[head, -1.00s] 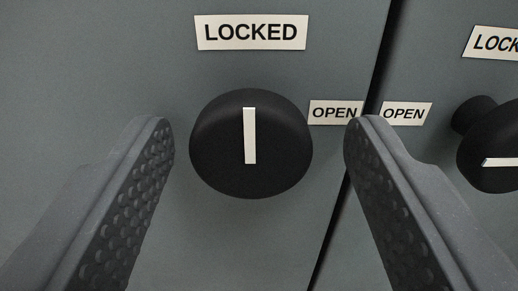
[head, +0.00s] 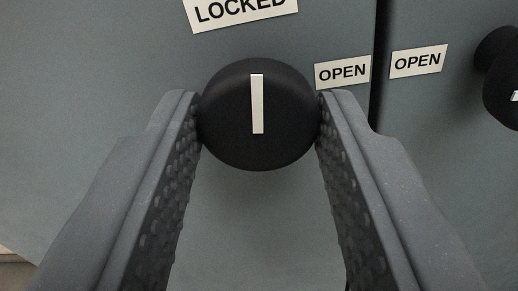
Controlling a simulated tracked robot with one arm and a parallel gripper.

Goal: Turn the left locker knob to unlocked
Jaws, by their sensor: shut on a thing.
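The left locker knob (head: 232,122) is a round black knob on a grey door, in the upper middle of the head view. Its white pointer line (head: 257,104) stands about upright in the picture, toward the LOCKED label (head: 240,11) above it. The OPEN label (head: 342,72) is to the knob's right. My gripper (head: 260,106) is shut on the knob, with one fingertip against its left side and one against its right side. The fingertips hide small parts of the knob's edges.
The right door (head: 440,130) lies past a dark vertical gap (head: 381,60). It bears its own OPEN label (head: 418,61) and a second black knob (head: 503,75), cut off by the right edge. The door face below the left knob is bare.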

